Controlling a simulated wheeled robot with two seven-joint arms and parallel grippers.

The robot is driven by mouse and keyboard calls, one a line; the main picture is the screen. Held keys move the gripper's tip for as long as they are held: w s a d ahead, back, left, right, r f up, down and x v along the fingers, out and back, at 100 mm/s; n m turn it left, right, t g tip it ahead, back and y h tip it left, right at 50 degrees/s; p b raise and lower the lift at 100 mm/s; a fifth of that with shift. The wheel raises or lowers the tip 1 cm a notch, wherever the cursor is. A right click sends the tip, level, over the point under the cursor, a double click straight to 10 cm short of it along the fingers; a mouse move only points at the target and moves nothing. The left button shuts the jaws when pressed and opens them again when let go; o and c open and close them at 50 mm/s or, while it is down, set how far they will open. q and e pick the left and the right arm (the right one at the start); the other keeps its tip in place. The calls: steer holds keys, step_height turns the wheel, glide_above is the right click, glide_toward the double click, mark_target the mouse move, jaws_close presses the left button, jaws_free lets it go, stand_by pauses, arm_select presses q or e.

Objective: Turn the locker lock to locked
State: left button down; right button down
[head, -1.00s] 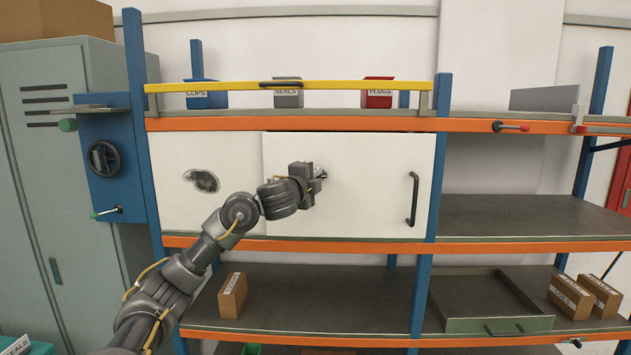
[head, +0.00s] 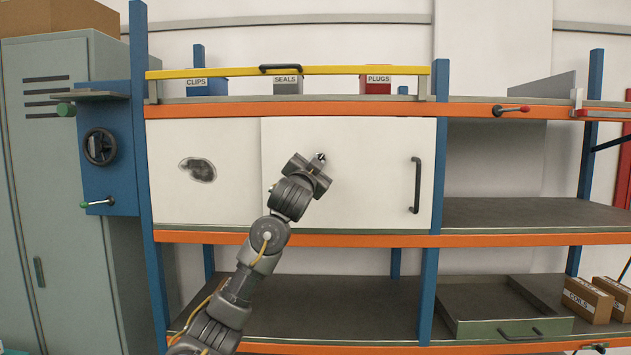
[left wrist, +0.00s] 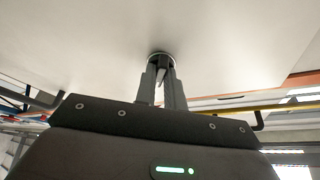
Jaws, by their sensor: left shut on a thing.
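The lock (head: 321,156) is a small round metal fitting on the white door panel (head: 350,190) of the shelf locker, left of the door's black handle. In the left wrist view the lock's round rim (left wrist: 160,55) shows on the white panel, with a small dark piece between the fingertips. My left gripper (head: 318,160) comes up to it from below left, its fingers (left wrist: 161,72) shut on that lock piece. The piece's exact angle and its markings are mostly hidden by the fingers. My right gripper is out of view.
A black vertical handle (head: 416,185) stands out from the door at right. A yellow bar (head: 220,73) runs above, before bins of clips, seals and plugs. A blue box with a handwheel (head: 100,146) is at left. The shelf below the door is mostly bare.

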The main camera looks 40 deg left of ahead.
arm_select(q)
steer(key=shift+w+d+f+n+g+y+b, duration=0.1)
steer(key=shift+n+g+y+b, duration=0.25)
steer(key=shift+n+y+b, duration=0.95)
steer(key=shift+w+d+f+n+g+y+b, duration=0.15)
steer(key=shift+n+g+y, duration=0.2)
steer(key=shift+n, duration=1.9)
steer(key=shift+n+g+y+b, duration=0.3)
steer(key=shift+n+y+b, duration=0.5)
steer(key=shift+n, duration=0.95)
steer(key=shift+n+y, duration=0.25)
steer(key=shift+n, duration=0.05)
steer(key=c, duration=1.5)
jaws_free()
steer(key=shift+r, duration=0.1)
steer(key=b+v, duration=0.3)
steer(key=v, duration=0.8)
steer(key=shift+b, duration=0.35)
